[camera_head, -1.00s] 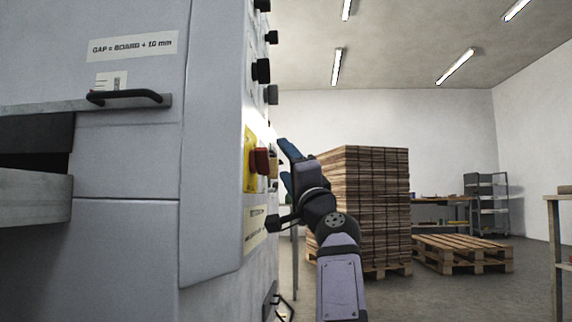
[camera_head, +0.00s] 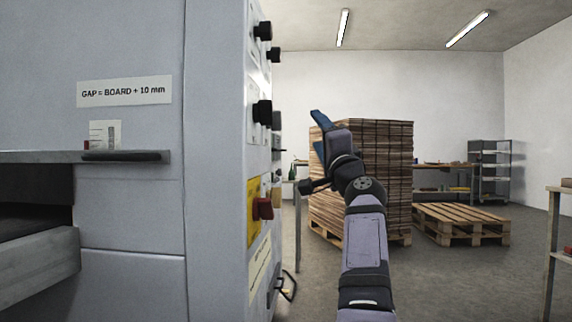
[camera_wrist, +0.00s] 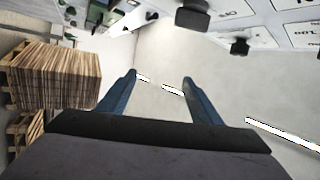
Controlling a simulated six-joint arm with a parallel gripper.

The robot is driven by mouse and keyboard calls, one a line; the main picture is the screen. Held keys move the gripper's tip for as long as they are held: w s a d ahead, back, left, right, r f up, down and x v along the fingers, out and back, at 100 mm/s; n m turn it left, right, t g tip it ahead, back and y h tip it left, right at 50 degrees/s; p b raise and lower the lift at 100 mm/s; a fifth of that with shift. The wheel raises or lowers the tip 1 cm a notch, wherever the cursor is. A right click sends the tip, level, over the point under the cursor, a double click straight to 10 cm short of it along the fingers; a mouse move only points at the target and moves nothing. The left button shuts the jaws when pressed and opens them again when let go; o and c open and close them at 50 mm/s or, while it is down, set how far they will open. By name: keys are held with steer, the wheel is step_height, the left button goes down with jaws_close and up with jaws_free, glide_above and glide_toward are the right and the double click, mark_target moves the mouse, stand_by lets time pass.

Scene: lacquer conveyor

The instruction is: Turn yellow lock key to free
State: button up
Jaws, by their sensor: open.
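On the side panel of the grey machine in the head view is a yellow plate (camera_head: 254,215) with a red knob (camera_head: 263,209) sticking out. I see it nearly edge-on, so I cannot make out a separate yellow lock key or its setting. My gripper (camera_head: 318,135) is to the right of the panel and higher than the red knob, apart from the machine. In the wrist view its two blue fingers (camera_wrist: 159,79) are spread with nothing between them. The yellow plate does not show clearly in the wrist view.
Black knobs (camera_head: 263,112) stick out from the panel above the yellow plate; a black knob (camera_wrist: 240,46) also shows in the wrist view. A board stack (camera_head: 370,170) and an empty pallet (camera_head: 460,222) stand behind my arm.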

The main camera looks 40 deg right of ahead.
steer(key=d+r+m+g+h+p, duration=0.1)
steer(key=d+r+m+g+p, duration=0.2)
steer(key=d+p, duration=0.7)
steer(key=d+r+m+g+h+p, duration=0.15)
steer(key=d+r+p, duration=0.4)
steer(key=p, duration=0.85)
steer(key=d+f+g+y+p, duration=0.2)
steer(key=d+f+g+p, duration=0.15)
steer(key=d+p, duration=0.45)
steer(key=n+t+y+p, duration=0.2)
steer(key=n+y+p, duration=0.8)
steer(key=y+p, duration=0.55)
glide_toward(274, 198)
steer(key=w+a+f+y, duration=0.1)
steer(key=w, duration=0.6)
steer(key=shift+f+y+p, duration=0.2)
steer(key=shift+y+p, duration=0.2)
steer(key=shift+a+m, duration=0.1)
steer(key=shift+m, duration=0.15)
steer(key=shift+c, duration=0.3)
